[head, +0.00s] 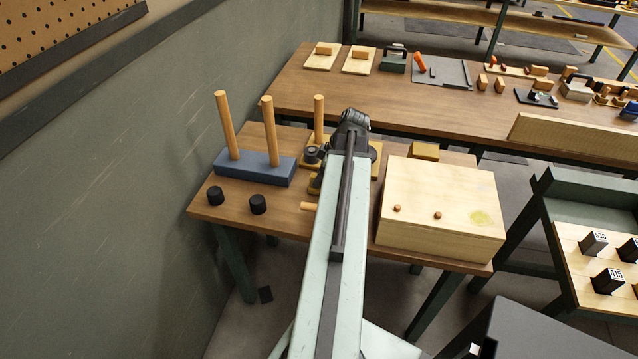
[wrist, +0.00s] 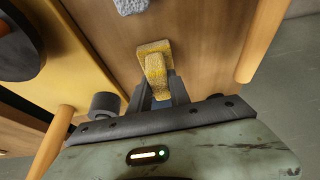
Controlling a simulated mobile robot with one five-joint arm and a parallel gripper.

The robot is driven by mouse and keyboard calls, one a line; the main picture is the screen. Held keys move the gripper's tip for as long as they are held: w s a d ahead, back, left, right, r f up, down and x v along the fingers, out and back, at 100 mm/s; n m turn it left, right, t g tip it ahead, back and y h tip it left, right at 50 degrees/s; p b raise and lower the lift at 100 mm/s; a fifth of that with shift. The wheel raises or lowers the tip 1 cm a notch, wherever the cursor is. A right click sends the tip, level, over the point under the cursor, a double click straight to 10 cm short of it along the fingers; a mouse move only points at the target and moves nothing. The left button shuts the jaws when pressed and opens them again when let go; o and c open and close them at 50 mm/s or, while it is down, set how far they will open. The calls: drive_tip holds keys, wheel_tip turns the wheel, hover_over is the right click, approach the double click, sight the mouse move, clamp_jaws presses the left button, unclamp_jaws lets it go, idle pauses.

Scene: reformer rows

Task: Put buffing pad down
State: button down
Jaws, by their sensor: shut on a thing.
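A yellow, rough-textured buffing pad (wrist: 155,63) with a raised grip is between the fingers of my gripper (wrist: 160,82) in the wrist view. The fingers are shut on the grip, and the wider pad part shows beyond it over brown wood. I cannot tell whether the pad touches the wood. In the head view my arm reaches over the near workbench (head: 285,222) and hides the fingers and the held pad.
A blue block (head: 235,168) with two upright pegs stands left of my arm, near two black cylinders (head: 258,204). A large pale wooden box (head: 440,210) stands at right. A grey rough piece (wrist: 130,5) lies beyond the pad. A longer bench (head: 290,92) stands behind.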

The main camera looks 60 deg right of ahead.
drive_tip(key=shift+f, duration=0.1)
drive_tip(key=c, duration=1.2)
unclamp_jaws()
drive_tip(key=shift+s+r+p, duration=0.1)
drive_tip(key=shift+r+p, duration=0.4)
drive_tip(key=shift+r, duration=0.15)
drive_tip(key=p+v, duration=1)
drive_tip(key=v, duration=0.1)
